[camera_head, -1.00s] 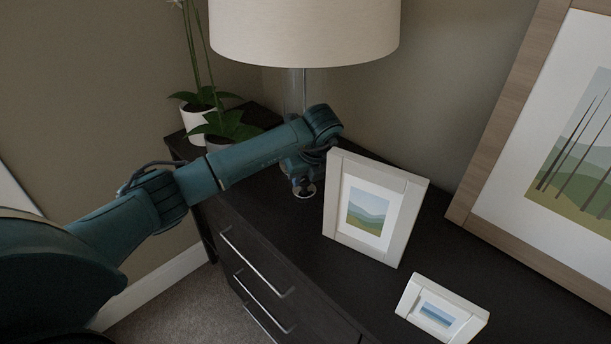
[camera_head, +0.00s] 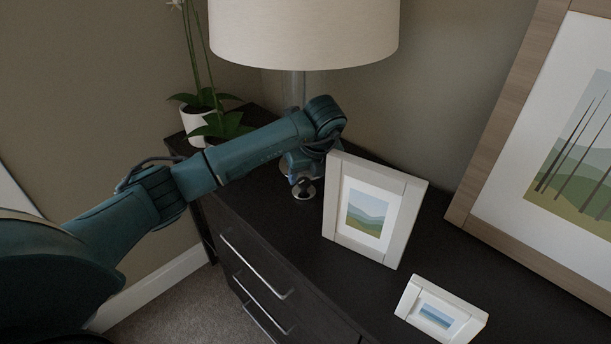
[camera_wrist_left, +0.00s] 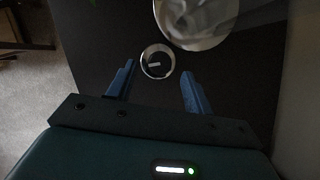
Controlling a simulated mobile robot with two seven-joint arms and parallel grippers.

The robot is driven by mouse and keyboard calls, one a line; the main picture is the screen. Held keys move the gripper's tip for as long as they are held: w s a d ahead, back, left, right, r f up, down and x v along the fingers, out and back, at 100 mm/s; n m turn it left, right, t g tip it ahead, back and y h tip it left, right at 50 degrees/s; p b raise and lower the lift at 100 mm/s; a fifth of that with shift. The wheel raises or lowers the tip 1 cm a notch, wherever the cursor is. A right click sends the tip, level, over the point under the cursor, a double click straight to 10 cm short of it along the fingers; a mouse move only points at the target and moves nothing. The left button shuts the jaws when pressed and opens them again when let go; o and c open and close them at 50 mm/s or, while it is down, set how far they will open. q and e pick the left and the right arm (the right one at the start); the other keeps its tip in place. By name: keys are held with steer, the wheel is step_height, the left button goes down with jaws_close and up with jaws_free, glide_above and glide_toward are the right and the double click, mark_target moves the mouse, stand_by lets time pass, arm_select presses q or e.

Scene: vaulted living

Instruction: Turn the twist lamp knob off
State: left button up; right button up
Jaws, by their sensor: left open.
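The twist knob (camera_wrist_left: 157,62) is a round dial with a silver rim, dark face and pale bar; in the wrist view it lies just ahead of my left fingertips, roughly centred between them. In the head view, a silver disc that looks like the knob (camera_head: 304,191) lies on the dresser beneath my left gripper (camera_head: 301,175). The left gripper also shows in the wrist view (camera_wrist_left: 157,69), open and empty, one blue finger on each side. The lamp has a cream shade (camera_head: 305,35) and a clear column (camera_head: 293,90), partly hidden by my arm. My right gripper is out of view.
A white picture frame (camera_head: 336,212) stands close right of my gripper. A smaller frame (camera_head: 408,299) and a large wooden frame (camera_head: 487,150) are farther right. A potted plant (camera_head: 195,122) stands left, behind my arm. The dark dresser top (camera_head: 285,226) is bare in front.

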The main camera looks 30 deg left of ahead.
arm_select(q)
steer(key=shift+v, duration=2.35)
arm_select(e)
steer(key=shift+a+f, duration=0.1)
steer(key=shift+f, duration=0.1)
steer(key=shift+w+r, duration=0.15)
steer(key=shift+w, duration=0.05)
